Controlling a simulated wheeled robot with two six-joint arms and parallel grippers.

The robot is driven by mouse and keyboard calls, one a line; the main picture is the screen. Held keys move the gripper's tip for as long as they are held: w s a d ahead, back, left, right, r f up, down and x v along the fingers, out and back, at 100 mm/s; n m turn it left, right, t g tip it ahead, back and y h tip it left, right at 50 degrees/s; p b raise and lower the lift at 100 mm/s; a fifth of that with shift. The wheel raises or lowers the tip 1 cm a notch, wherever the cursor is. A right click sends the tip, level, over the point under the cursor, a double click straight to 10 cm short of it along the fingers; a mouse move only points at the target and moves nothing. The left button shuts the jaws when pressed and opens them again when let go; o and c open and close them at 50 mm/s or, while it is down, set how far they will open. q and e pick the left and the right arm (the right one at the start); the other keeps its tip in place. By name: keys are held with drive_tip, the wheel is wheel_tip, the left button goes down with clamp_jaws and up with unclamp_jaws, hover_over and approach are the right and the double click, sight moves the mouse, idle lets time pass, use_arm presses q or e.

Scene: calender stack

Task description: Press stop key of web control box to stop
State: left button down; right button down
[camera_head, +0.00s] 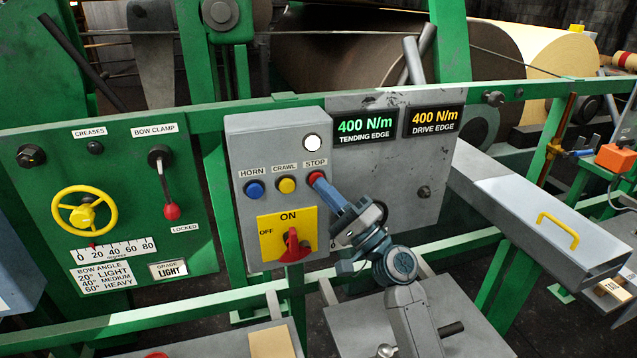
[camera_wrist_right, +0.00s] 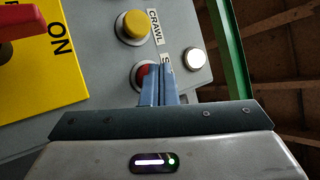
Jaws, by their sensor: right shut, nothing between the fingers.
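The grey web control box (camera_head: 240,225) stands in the middle of the head view. Its red stop key (camera_head: 315,176) sits under the STOP label, right of the yellow crawl key (camera_head: 287,184) and the blue horn key (camera_head: 255,189). My right gripper (camera_head: 319,182) is shut and empty, its fingertips at the stop key and overlapping its lower edge. In the wrist view the blue fingers (camera_wrist_right: 158,85) are together and hide part of the stop key (camera_wrist_right: 140,76). I cannot tell whether the key is pushed in. My left gripper is not in view.
A round white lamp (camera_head: 312,143) sits above the stop key. A red rotary switch (camera_head: 292,245) on a yellow plate lies below the keys. Tension displays (camera_head: 366,127) are at the right. A green panel with a yellow handwheel (camera_head: 84,212) and red-knobbed lever (camera_head: 172,211) is at the left.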

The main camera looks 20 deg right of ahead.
drive_tip(key=shift+s, duration=0.95)
drive_tip(key=s, duration=0.5)
drive_tip(key=shift+d, duration=0.1)
idle(0.4)
